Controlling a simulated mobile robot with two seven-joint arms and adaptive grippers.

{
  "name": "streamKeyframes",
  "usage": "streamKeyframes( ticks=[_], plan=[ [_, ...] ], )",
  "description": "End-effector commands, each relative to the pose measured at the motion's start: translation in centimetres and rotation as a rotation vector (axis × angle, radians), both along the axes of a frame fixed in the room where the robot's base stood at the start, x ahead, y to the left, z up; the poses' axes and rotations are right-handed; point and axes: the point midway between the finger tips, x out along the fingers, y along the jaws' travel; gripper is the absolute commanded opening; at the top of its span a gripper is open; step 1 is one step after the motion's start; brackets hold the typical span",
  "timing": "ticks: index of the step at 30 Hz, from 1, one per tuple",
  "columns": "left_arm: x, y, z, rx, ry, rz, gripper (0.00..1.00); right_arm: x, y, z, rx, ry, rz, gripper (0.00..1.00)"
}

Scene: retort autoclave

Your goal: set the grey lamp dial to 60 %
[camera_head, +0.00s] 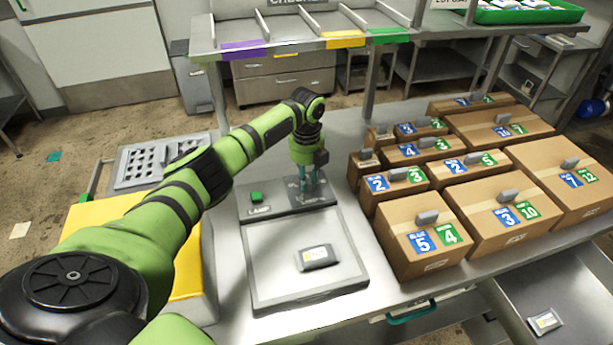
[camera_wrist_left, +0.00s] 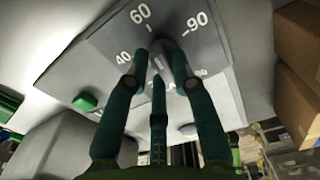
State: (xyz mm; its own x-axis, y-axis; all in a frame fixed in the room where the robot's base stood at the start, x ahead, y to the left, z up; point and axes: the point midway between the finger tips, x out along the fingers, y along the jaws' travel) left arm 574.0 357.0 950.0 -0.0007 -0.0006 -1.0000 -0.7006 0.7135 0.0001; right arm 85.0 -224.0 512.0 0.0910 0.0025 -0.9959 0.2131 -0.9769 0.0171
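The grey lamp dial (camera_wrist_left: 161,62) is a small knob on a dark grey panel with white marks. In the left wrist view I read 40, 60 and 90 around it; lower marks are partly covered by my fingers. My left gripper (camera_head: 308,186) points down over the panel (camera_head: 325,198) in the head view. In the left wrist view the left gripper's fingers (camera_wrist_left: 160,68) surround the dial, with their tips close against its sides. They look shut on it. Which mark the dial points to is not clear. My right gripper is not in view.
A green button (camera_head: 256,197) sits left of the dial panel. A light tray (camera_head: 270,285) with a small pouch (camera_head: 316,257) lies in front. Several labelled cardboard boxes (camera_head: 407,240) stand close on the right. A yellow-topped box (camera_head: 190,283) is at the left.

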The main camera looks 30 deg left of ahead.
Motion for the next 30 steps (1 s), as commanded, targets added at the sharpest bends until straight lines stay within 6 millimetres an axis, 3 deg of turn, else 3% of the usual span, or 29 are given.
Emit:
streamKeyframes(
  ticks=[14, 30],
  plan=[
    [0.1, 0.0, 0.8, 0.000, -0.003, 0.001, 0.46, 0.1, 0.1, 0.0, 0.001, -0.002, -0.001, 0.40],
    [0.0, 0.0, 10.8, -0.001, -0.002, 0.000, 0.46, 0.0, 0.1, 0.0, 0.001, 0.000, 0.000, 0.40]
  ],
)
